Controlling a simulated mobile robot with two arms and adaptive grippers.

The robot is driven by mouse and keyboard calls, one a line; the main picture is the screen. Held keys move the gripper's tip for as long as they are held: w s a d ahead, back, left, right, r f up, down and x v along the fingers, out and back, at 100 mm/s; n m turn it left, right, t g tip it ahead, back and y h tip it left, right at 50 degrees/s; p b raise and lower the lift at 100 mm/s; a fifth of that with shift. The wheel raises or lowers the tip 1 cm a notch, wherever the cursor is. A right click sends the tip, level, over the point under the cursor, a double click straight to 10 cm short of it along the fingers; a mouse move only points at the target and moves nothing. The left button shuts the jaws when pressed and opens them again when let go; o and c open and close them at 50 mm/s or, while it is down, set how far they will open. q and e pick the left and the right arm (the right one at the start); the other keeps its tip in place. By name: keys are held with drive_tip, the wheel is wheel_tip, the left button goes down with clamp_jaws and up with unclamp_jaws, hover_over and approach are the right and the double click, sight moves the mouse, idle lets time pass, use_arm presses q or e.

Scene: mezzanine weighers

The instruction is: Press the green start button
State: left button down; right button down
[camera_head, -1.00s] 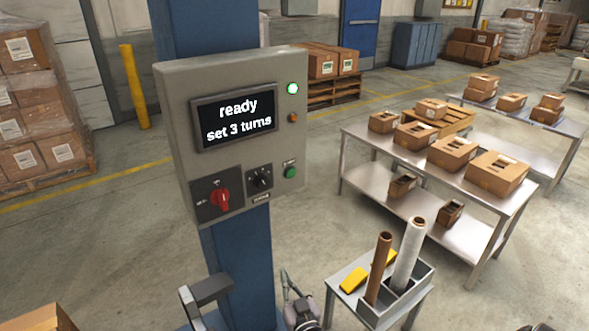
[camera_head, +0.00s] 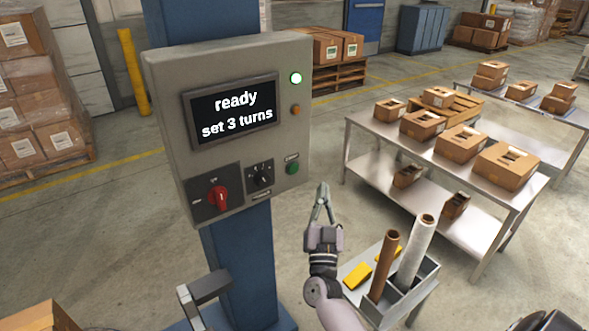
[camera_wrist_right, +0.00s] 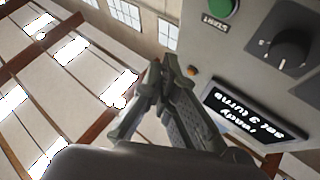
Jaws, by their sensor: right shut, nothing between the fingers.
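The green start button (camera_head: 292,168) is at the lower right of the grey control box (camera_head: 165,130) on a blue column. In the right wrist view the green button (camera_wrist_right: 222,8) is at the top edge, above its START label. My right gripper (camera_head: 322,188) is shut and empty, just right of and slightly below the button in the head view, apart from it. Its closed fingers (camera_wrist_right: 157,75) also show in the right wrist view.
The box carries a screen (camera_head: 234,112) reading "ready set 3 turns", a red switch (camera_head: 218,197), a black dial (camera_head: 260,175), a lit lamp (camera_head: 296,78) and an orange lamp (camera_head: 296,110). A small stand (camera_head: 421,281) with rolls is at lower right.

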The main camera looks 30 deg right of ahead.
sight(293, 169)
drive_tip(key=w+b, duration=0.4)
drive_tip(key=w, duration=0.5)
drive_tip(key=shift+a, duration=0.35)
idle(1.2)
drive_tip(key=shift+w+f, duration=0.1)
drive_tip(key=shift+w, duration=0.25)
